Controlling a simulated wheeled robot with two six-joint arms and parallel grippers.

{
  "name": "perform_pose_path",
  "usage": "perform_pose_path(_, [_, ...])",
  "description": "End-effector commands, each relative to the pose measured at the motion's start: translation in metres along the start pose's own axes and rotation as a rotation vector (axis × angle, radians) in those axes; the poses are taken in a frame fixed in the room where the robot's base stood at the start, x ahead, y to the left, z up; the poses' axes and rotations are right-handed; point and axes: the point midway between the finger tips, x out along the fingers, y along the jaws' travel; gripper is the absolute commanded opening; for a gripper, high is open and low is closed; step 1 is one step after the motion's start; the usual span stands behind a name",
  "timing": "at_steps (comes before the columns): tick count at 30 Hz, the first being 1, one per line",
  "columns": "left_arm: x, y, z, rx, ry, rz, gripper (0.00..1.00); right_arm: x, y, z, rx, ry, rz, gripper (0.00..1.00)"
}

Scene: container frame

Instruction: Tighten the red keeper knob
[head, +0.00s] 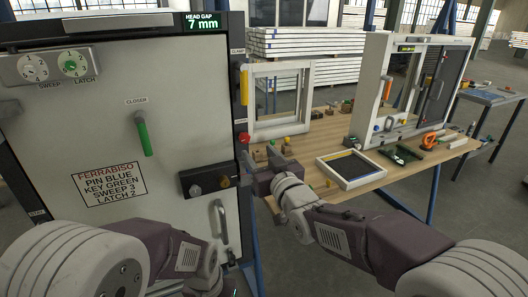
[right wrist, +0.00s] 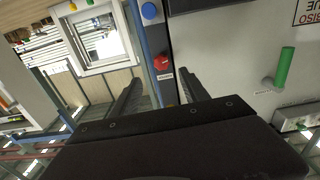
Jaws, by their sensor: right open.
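The red keeper knob (head: 243,137) sits on the dark right-hand post of the large door frame, below the yellow clamp handle (head: 244,86). In the right wrist view the red keeper knob (right wrist: 161,62) shows between and just beyond my fingers, with a small label beside it. My right gripper (head: 257,157) is open and empty, just below and right of the knob in the head view. Its two dark fingers (right wrist: 158,80) are spread apart, and neither visibly touches the knob. My left arm shows at the lower left; its gripper is out of view.
A blue knob (right wrist: 149,12) is on the same post near the red one. The grey door panel (head: 100,120) carries a green closer handle (head: 144,138) and a dark latch block (head: 207,180). A wooden bench (head: 330,122) with frames and small parts stands right.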

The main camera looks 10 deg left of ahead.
Motion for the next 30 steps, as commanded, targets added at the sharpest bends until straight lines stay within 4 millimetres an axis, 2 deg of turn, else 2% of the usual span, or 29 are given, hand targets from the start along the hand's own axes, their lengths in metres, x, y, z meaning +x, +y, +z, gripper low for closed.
perform_pose_path(4, [0.001, 0.0, 0.0, 0.0, 0.0, 0.0, 0.44, 0.001, -0.006, 0.002, 0.0, -0.001, -0.01, 0.53])
perform_pose_path(7, [-0.001, 0.0, 0.0, 0.0, 0.001, 0.0, 0.44, 0.009, -0.005, 0.001, 0.0, -0.002, -0.009, 0.53])
perform_pose_path(15, [-0.011, 0.0, -0.001, 0.0, 0.001, 0.0, 0.44, 0.065, -0.005, 0.001, 0.0, -0.003, -0.008, 0.53])
perform_pose_path(19, [-0.014, 0.0, -0.002, 0.0, 0.001, 0.0, 0.44, 0.082, -0.005, 0.001, 0.0, -0.002, -0.008, 0.53])
perform_pose_path(23, [-0.015, 0.0, -0.002, 0.0, 0.001, 0.0, 0.44, 0.09, -0.005, 0.002, 0.0, -0.002, -0.008, 0.53])
perform_pose_path(30, [-0.014, 0.0, -0.002, 0.0, 0.0, 0.0, 0.44, 0.09, -0.005, 0.002, 0.0, -0.002, -0.008, 0.53])
